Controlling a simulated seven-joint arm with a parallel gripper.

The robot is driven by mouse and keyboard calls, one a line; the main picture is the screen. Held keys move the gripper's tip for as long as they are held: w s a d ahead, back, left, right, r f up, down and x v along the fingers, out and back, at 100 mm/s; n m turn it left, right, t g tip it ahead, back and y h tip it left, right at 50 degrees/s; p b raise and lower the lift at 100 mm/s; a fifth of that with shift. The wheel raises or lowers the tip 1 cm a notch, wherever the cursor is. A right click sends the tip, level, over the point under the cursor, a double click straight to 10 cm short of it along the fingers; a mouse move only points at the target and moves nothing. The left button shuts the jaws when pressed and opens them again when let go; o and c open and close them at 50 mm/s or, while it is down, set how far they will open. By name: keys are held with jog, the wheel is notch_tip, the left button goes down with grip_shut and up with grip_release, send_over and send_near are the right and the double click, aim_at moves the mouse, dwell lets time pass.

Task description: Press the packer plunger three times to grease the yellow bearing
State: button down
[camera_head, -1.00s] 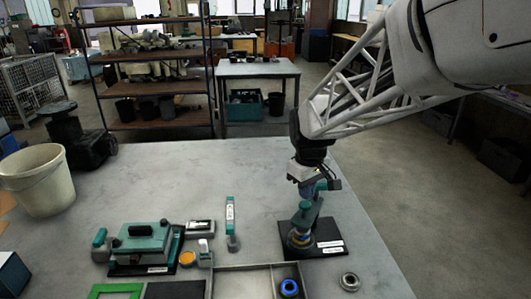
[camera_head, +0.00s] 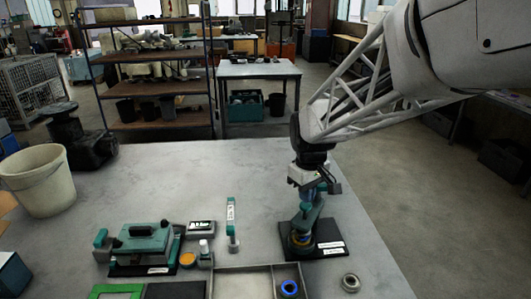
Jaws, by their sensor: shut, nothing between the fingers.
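The packer (camera_head: 309,220) is a teal stand on a black base plate (camera_head: 329,248) with a white label, at the right of the table. A ring with blue and yellow parts (camera_head: 300,241) sits low on it, under its head. It may be the yellow bearing, but it is small and partly hidden. My gripper (camera_head: 309,191) is shut and empty, pointing down right above the top of the packer. It covers the plunger, so I cannot tell whether it touches it or how far the plunger is down.
A divided tray (camera_head: 246,270) at the front holds a blue ring (camera_head: 289,288). A metal bearing (camera_head: 350,283) lies to its right. A teal boxy device (camera_head: 142,241), an orange-topped tin (camera_head: 187,260) and an upright teal-and-white tool (camera_head: 232,224) stand left. The table's middle back is clear.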

jog(key=shift+f, duration=0.3)
jog(key=shift+f, duration=1.2)
jog(key=shift+r, duration=1.9)
jog(key=shift+r, duration=0.1)
jog(key=shift+r, duration=2.4)
jog(key=shift+r, duration=0.1)
jog(key=shift+r, duration=1.9)
